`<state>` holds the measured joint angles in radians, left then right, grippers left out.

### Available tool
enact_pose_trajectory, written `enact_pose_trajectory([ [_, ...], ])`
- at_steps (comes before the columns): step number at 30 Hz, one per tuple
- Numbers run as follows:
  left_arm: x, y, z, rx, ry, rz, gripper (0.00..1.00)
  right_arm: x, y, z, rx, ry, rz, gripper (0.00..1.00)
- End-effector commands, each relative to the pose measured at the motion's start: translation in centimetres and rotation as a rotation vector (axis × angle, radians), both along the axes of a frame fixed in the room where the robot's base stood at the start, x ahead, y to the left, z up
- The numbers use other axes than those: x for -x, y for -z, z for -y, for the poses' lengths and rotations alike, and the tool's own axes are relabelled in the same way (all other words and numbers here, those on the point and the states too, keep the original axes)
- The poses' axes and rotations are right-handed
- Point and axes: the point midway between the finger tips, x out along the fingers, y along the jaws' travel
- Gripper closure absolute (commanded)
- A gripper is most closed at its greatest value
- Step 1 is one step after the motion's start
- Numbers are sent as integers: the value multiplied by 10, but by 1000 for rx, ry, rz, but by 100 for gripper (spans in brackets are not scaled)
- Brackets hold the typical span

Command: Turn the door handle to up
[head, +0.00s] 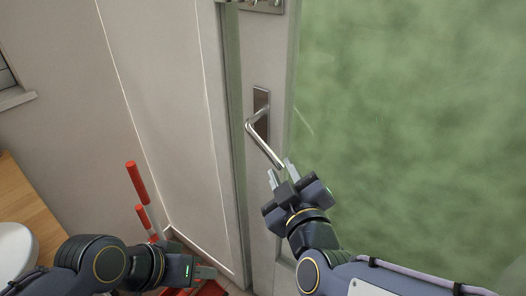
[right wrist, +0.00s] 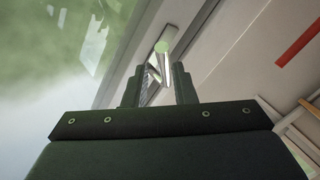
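The metal door handle (head: 264,142) is mounted on a dark plate on the white door frame, left of the green glass pane. Its lever slants down to the right in the head view. My right gripper (head: 281,173) is open, with its two fingers apart just below the lever's free end. In the right wrist view the handle (right wrist: 161,58) shows beyond and between the fingertips of the open gripper (right wrist: 164,72); I cannot tell whether they touch it. My left gripper (head: 205,272) is low at the left, away from the handle, and its finger gap is not clear.
Red upright posts (head: 137,183) stand left of the door, near my left arm. A wooden surface (head: 28,210) and a white rounded object (head: 15,248) are at the far left. The green glass pane (head: 420,120) fills the right side.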

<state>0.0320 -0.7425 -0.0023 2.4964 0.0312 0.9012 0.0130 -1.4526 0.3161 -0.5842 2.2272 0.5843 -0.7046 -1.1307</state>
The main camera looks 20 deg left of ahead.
Motion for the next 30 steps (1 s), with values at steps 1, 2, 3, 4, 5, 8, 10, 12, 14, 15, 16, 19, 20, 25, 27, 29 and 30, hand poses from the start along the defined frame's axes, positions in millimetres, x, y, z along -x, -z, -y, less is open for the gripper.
enact_pose_trajectory([
  [1, 0, 5, 0, 0, 0, 0, 66, 3, 1, -7, 19, 0, 38, 76],
  [2, 0, 5, 0, 0, 0, 0, 66, 4, 0, -9, 26, 2, 54, 76],
  [3, 0, 6, 0, 0, 0, 0, 66, 4, -1, -11, 31, 6, 69, 76],
  [4, 0, 7, 0, 0, 0, 0, 66, 2, -2, -13, 34, 8, 77, 76],
  [5, 0, 8, 0, 0, 0, 0, 66, 0, -2, -14, 35, 10, 81, 76],
  [8, 0, 11, 0, 0, 0, 0, 66, -12, -2, -20, 36, 12, 83, 76],
  [10, 0, 14, 0, 0, 0, 0, 66, -23, -1, -26, 37, 12, 82, 76],
  [12, 0, 17, 0, 0, 0, 0, 66, -33, -1, -31, 36, 12, 82, 76],
  [14, 0, 19, 0, 0, 0, 0, 66, -41, -2, -36, 37, 11, 81, 76],
  [15, 0, 19, 0, 0, 0, 0, 66, -46, -2, -38, 36, 11, 81, 76],
  [16, 0, 20, 0, 0, 0, 0, 66, -49, -2, -40, 35, 10, 80, 76],
  [19, 0, 21, 0, 0, 0, 0, 66, -58, -3, -45, 35, 9, 80, 76],
  [20, 0, 21, 0, 0, 0, 0, 66, -59, -3, -46, 35, 9, 80, 76],
  [25, 0, 21, 0, 0, 0, 0, 66, -63, -3, -49, 34, 7, 78, 76],
  [27, 0, 21, 0, 0, 0, 0, 66, -63, -4, -49, 34, 7, 77, 76],
  [29, 0, 21, 0, 0, 0, 0, 66, -62, -4, -49, 34, 7, 77, 76],
  [30, 0, 21, 0, 0, 0, 0, 66, -62, -4, -49, 34, 7, 77, 77],
])
